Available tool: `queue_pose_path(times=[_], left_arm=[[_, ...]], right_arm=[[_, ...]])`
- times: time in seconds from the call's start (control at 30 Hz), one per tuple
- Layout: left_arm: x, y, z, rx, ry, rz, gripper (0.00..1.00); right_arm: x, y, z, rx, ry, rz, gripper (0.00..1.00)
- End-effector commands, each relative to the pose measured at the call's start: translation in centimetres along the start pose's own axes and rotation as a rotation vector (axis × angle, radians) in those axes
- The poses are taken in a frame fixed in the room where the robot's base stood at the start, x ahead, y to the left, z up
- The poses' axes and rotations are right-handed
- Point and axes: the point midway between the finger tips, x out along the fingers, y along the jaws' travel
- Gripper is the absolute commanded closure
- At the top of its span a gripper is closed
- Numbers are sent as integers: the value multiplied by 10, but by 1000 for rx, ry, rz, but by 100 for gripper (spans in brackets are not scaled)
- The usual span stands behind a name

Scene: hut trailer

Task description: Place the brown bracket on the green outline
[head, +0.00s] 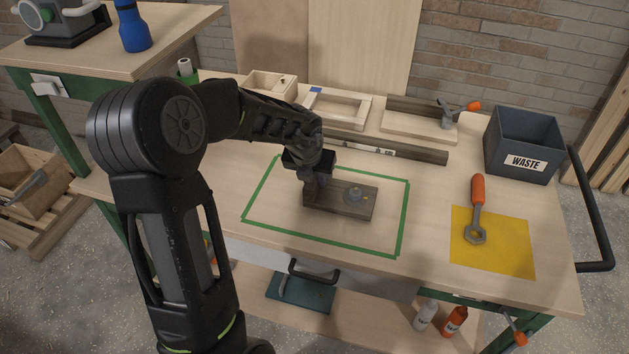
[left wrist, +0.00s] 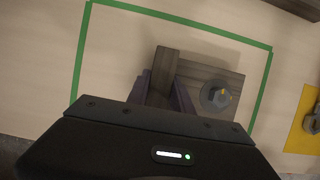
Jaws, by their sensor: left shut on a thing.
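The brown bracket (head: 340,202) is a dark wooden piece with a round grey metal fitting on its right part. It is inside the green outline (head: 403,218) on the workbench, in the right half of that rectangle. My left gripper (head: 312,192) is shut on the left part of the bracket, from above. In the left wrist view the bracket (left wrist: 216,76) shows between and beyond the fingers (left wrist: 166,92), within the green outline (left wrist: 180,20). Whether the bracket's underside touches the bench is hard to tell. My right gripper is not in view.
A grey waste bin (head: 522,145) stands at the right back. An orange-handled wrench (head: 477,208) lies on a yellow mat (head: 505,256). Wooden frames (head: 336,108), a dark beam (head: 410,152) and a clamp (head: 449,117) lie along the back. The bench right of the outline is clear up to the mat.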

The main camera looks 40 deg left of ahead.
Motion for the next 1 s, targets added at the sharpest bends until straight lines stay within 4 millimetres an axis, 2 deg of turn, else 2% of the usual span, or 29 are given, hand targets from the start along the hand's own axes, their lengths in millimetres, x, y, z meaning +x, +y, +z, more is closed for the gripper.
queue_pose_path(times=[0.1,0.47,0.5,0.73,1.0], left_arm=[[9,-1,-3,0,-2,-2,100],[11,-1,-4,0,-2,-2,100],[11,0,-4,0,-1,-1,70],[11,0,-4,0,-1,-1,51],[10,0,-4,0,-1,-1,51]], right_arm=[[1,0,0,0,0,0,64],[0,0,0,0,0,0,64],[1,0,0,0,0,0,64],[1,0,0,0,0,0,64],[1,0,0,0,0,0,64]])
